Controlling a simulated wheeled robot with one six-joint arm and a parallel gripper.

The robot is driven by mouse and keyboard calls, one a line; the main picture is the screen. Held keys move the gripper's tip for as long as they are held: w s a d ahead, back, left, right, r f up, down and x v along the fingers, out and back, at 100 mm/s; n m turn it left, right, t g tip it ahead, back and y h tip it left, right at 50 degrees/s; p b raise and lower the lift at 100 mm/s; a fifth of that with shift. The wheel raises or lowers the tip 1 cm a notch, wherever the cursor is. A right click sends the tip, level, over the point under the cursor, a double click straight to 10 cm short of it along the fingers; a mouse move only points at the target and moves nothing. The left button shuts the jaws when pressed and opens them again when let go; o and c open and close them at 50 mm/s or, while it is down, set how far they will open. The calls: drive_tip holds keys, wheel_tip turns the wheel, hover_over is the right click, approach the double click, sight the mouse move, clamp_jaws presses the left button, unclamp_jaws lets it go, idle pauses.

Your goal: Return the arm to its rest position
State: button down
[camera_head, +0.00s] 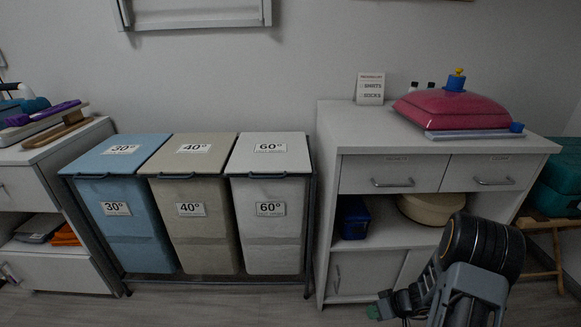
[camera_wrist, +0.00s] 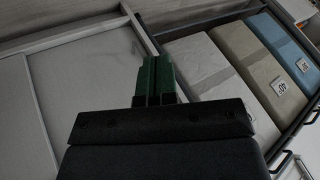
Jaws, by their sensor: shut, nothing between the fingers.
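My gripper (camera_wrist: 155,80) shows in the wrist view with its two green fingers pressed together and nothing between them. In the head view, my gripper (camera_head: 374,312) shows as a green tip at the lower middle right, low in front of the white cabinet (camera_head: 330,180). My arm is folded near the bottom right of the head view, its dark rounded joint in front of the cabinet's open shelf. The gripper tip appears apart from the cabinet, though the exact gap cannot be told.
Three lidded laundry bins, blue (camera_head: 132,225), beige (camera_head: 195,228) and white (camera_head: 268,225), stand left of the cabinet. A pink padded object (camera_head: 455,108) lies on the cabinet. Another white cabinet (camera_head: 50,155) stands far left. Floor (camera_head: 220,305) in front of the bins is clear.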

drive_tip(key=s+a+r+m+h+p, duration=0.1)
drive_tip(key=s+a+r+h+p, duration=0.1)
drive_tip(key=r+p, duration=0.9)
drive_tip(key=s+a+r+m+h+p, duration=0.1)
drive_tip(key=s+a+r+p, duration=0.3)
drive_tip(key=r+p, duration=0.8)
drive_tip(key=s+a+r+m+h+p, duration=0.1)
drive_tip(key=r+p, duration=1)
drive_tip(key=r, duration=2.9)
drive_tip(key=s+a+h, duration=0.2)
drive_tip(key=s, duration=0.2)
drive_tip(key=shift+s+a+r+t, duration=0.15)
drive_tip(key=shift+a+r+t, duration=0.05)
drive_tip(key=shift+t, duration=0.1)
